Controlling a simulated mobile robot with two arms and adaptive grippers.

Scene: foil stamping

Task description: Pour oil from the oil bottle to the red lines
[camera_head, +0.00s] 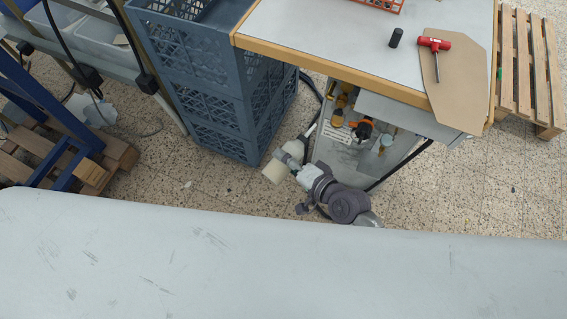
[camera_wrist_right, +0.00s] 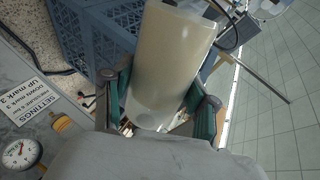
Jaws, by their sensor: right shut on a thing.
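The oil bottle, a cream-white container (camera_head: 272,173), is in my right gripper (camera_head: 290,160) in the middle of the head view, above the floor between the blue crates and the workbench. In the right wrist view the bottle (camera_wrist_right: 170,60) fills the space between the two green-padded fingers, which are shut on its sides. Its lower part is partly hidden by the gripper. No oil stream shows. The red lines cannot be made out in either view. My left gripper is not in view.
Stacked blue crates (camera_head: 200,95) stand left of the bottle. A gauge (camera_wrist_right: 20,154) and settings label (camera_wrist_right: 27,104) show in the wrist view.

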